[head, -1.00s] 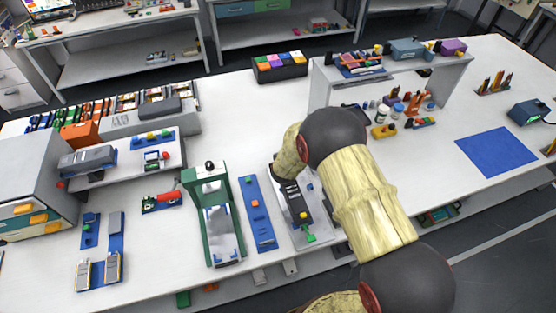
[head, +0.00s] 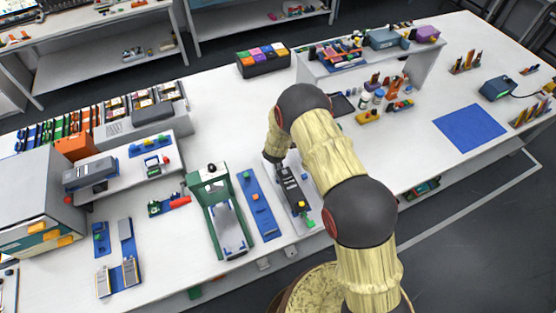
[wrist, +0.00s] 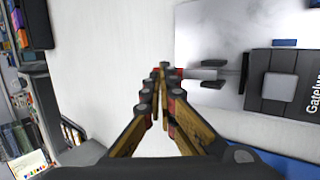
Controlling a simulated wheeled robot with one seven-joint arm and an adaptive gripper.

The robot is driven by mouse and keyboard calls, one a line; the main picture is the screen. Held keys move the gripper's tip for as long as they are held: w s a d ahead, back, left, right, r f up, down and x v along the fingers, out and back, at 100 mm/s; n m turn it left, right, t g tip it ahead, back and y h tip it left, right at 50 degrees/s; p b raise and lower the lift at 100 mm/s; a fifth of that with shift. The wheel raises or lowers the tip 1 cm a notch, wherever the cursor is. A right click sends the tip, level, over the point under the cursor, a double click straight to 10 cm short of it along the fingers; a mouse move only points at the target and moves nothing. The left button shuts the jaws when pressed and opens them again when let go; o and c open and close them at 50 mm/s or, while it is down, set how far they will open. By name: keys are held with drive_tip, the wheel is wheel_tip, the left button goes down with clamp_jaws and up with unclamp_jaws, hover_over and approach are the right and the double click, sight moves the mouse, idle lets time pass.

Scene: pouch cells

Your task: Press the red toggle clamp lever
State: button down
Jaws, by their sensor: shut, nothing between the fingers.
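A dark device marked "Gateway" (wrist: 290,85) lies on a pale fixture plate (wrist: 215,25) in the wrist view. The device also shows in the head view (head: 290,187), just in front of my gripper. A grey clamp arm (wrist: 208,63) reaches from the device toward my fingertips. A small red part, apparently the toggle clamp lever (wrist: 181,71), shows right beside the fingertips and is mostly hidden by them. My gripper (wrist: 161,70) is shut and empty, with its tips at the lever end. I cannot tell whether they touch. In the head view my gripper (head: 272,160) is partly hidden by my arm.
A blue strip (head: 257,203) and a green-framed press (head: 220,210) stand left of the device. A red-handled fixture (head: 168,204) lies farther left. A raised shelf (head: 425,70) with tools stands behind to the right. Bare white table (head: 220,115) lies behind my gripper.

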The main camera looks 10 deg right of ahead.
drive_tip(key=shift+w+a+f, duration=0.15)
drive_tip(key=shift+w+f, duration=0.3)
drive_tip(key=shift+f, duration=0.2)
drive_tip(key=shift+p, duration=0.3)
